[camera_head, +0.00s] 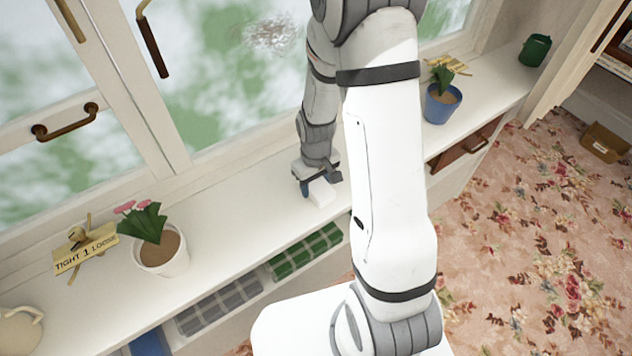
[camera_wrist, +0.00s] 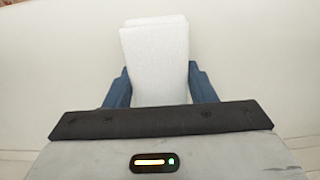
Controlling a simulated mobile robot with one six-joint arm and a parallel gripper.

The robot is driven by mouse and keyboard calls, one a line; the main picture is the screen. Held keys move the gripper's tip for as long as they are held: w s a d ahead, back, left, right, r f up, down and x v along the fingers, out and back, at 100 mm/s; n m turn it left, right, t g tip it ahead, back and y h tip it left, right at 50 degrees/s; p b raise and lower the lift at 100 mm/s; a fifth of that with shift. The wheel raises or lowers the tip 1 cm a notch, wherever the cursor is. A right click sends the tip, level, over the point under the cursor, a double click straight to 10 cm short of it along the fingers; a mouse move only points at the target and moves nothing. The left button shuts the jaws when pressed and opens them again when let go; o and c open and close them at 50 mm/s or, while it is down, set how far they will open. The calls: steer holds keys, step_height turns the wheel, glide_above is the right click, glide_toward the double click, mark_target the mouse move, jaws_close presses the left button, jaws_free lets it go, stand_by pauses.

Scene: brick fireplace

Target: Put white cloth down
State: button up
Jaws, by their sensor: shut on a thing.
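The white cloth (camera_wrist: 155,60) is a folded, pale block between the two blue fingers of my gripper (camera_wrist: 158,88) in the wrist view. My gripper is shut on it. In the head view, my gripper (camera_head: 319,187) points down over the white windowsill (camera_head: 235,222), and the cloth (camera_head: 321,192) shows at its fingers. The cloth is at or just above the sill surface; I cannot tell whether it touches. Part of the cloth is hidden by the gripper.
A blue pot (camera_head: 440,104) and a green container (camera_head: 534,50) stand right. Folded green (camera_head: 305,250) and grey cloths (camera_head: 220,305) lie on the shelf below. Window handles (camera_head: 152,47) project above.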

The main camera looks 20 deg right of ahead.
steer(key=shift+f, duration=0.2)
steer(key=o, duration=1)
steer(key=shift+r, duration=0.1)
steer(key=shift+c, duration=0.2)
step_height(320, 180, up, 12)
step_height(320, 180, up, 7)
steer(key=m+t, duration=0.1)
glide_above(316, 183)
steer(key=s, duration=0.4)
steer(key=s+r+m+t, duration=0.2)
steer(key=s+r, duration=0.4)
steer(key=s, duration=0.4)
steer(key=shift+r+m, duration=0.2)
steer(key=shift+m, duration=0.1)
